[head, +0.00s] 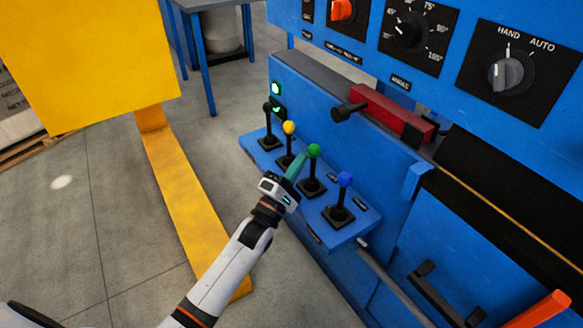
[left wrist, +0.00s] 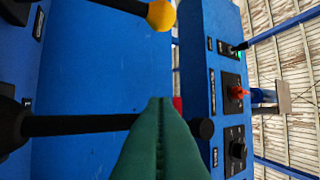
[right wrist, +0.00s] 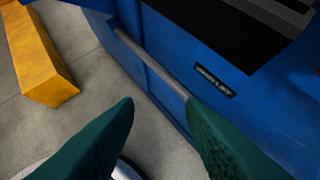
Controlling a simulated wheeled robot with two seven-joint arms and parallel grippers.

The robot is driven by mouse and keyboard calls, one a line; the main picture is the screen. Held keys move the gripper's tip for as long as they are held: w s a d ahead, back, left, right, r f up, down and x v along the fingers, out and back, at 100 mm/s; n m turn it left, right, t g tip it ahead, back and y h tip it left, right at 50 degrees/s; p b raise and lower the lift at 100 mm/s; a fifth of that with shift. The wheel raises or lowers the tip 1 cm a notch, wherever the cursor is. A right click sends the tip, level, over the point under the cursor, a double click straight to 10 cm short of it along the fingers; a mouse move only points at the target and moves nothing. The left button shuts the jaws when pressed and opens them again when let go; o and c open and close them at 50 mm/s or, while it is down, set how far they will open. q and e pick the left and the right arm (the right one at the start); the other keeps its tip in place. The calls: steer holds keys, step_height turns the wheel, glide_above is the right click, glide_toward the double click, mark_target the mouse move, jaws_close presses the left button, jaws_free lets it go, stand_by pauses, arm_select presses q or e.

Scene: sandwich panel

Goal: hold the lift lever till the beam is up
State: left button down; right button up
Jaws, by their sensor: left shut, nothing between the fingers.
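Several levers stand in a row on a blue ledge: a black-knobbed lever (head: 267,107), a yellow-knobbed lever (head: 289,128), a green-knobbed lever (head: 314,151) and a blue-knobbed lever (head: 345,180). Their labels are too small to read, so I cannot tell which is the lift lever. My left gripper (head: 301,161) is shut and empty, its tips beside the green knob. In the left wrist view its fingers (left wrist: 161,102) overlap a black lever shaft (left wrist: 80,125); contact is unclear. The yellow knob (left wrist: 160,15) is above them. My right gripper (right wrist: 160,103) is open and empty. I cannot identify the beam for certain.
A red bar (head: 390,111) with a black knob lies behind the levers. A panel with dials (head: 507,75) is above. A yellow post (head: 185,205) lies along the floor at left, below a yellow panel (head: 90,60). A grey rail (right wrist: 150,62) runs by the right gripper.

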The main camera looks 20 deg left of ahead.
steer(key=shift+r, duration=0.1)
